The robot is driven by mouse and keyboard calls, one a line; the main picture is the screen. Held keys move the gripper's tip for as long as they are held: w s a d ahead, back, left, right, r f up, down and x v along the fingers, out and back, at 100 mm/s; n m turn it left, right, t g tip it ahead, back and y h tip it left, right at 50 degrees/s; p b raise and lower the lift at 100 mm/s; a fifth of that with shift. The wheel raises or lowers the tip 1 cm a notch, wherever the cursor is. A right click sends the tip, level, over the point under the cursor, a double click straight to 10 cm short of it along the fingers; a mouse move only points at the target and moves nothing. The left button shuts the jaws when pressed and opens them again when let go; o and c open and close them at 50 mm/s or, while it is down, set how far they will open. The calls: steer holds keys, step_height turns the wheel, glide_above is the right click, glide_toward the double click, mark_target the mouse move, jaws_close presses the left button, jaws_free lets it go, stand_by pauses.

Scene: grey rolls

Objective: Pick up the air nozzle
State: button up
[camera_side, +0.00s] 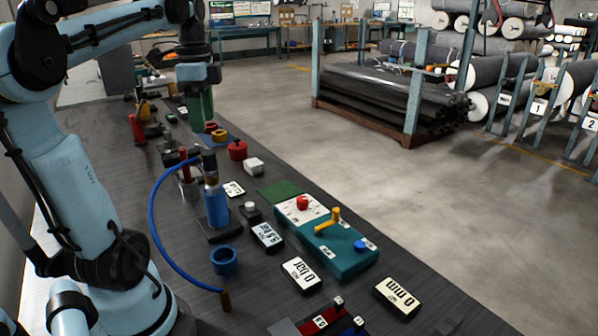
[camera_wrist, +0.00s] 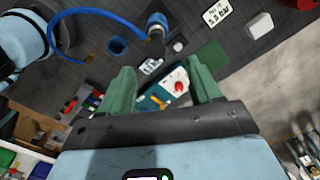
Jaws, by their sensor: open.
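A blue hose (camera_side: 163,245) curves from the top of an upright blue cylinder (camera_side: 216,205) down to the table. At its free end is a small brass-brown tip (camera_side: 225,299), which looks like the air nozzle. In the wrist view the tip (camera_wrist: 88,59) lies at left, beyond and outside my left finger. My gripper (camera_side: 201,112) hangs above the far part of the table, well away from the tip. In the wrist view its green fingers (camera_wrist: 160,66) are spread apart with nothing between them.
A teal panel (camera_side: 330,245) with red, yellow and blue controls lies to the right, among several displays. A red box (camera_side: 300,328) is at the front. Red and yellow items crowd the far table.

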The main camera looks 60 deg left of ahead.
mark_target(209, 165)
step_height(209, 165, down, 7)
steer(key=shift+r, duration=0.2)
steer(key=shift+s+d+f, duration=0.1)
steer(key=shift+d+f, duration=0.05)
steer(key=shift+f, duration=1.2)
steer(key=shift+s+d+f, duration=0.1)
steer(key=shift+d+f, duration=0.05)
steer(key=shift+f, duration=1.15)
jaws_close()
